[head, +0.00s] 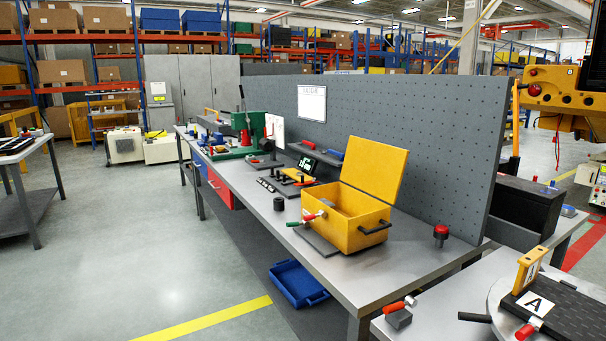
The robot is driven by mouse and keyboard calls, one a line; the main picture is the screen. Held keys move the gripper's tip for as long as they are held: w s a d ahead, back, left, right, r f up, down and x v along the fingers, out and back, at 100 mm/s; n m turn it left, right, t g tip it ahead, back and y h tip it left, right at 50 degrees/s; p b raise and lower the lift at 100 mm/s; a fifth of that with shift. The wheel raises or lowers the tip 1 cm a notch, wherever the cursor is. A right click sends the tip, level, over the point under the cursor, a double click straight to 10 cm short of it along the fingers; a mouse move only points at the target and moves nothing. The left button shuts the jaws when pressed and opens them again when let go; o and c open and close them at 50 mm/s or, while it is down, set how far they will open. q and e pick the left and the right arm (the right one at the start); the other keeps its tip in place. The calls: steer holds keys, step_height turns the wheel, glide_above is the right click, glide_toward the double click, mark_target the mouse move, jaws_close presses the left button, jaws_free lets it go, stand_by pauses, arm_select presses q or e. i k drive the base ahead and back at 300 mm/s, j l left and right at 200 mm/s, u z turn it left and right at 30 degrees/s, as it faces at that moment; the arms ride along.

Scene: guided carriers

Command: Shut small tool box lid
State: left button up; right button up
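The small tool box (350,235) is a yellow box on the grey workbench. Its lid (374,180) stands open, raised at the back and leaning toward the pegboard. A black handle (376,233) sticks out at its right end. A clamp with a red tip (312,217) and a green handle is at the left end, above a dark plate. The inside is partly visible and I cannot make out any contents. Neither of my grippers shows in the head view.
The workbench (385,275) is clear in front of the box. A grey pegboard (420,130) rises behind it. A red-topped knob (441,233) stands to the right. A blue tray (297,284) lies below. A round table (570,325) is at the lower right.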

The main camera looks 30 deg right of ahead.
mark_target(376, 169)
steer(key=i+l+z, duration=0.1)
steer(key=i+z, duration=0.25)
steer(key=i, duration=0.2)
steer(key=i+j+z, duration=0.1)
steer(key=i+z, duration=0.2)
steer(key=i, duration=0.25)
steer(key=i+j+z, duration=0.15)
steer(key=i+z, duration=0.2)
steer(key=i, duration=0.2)
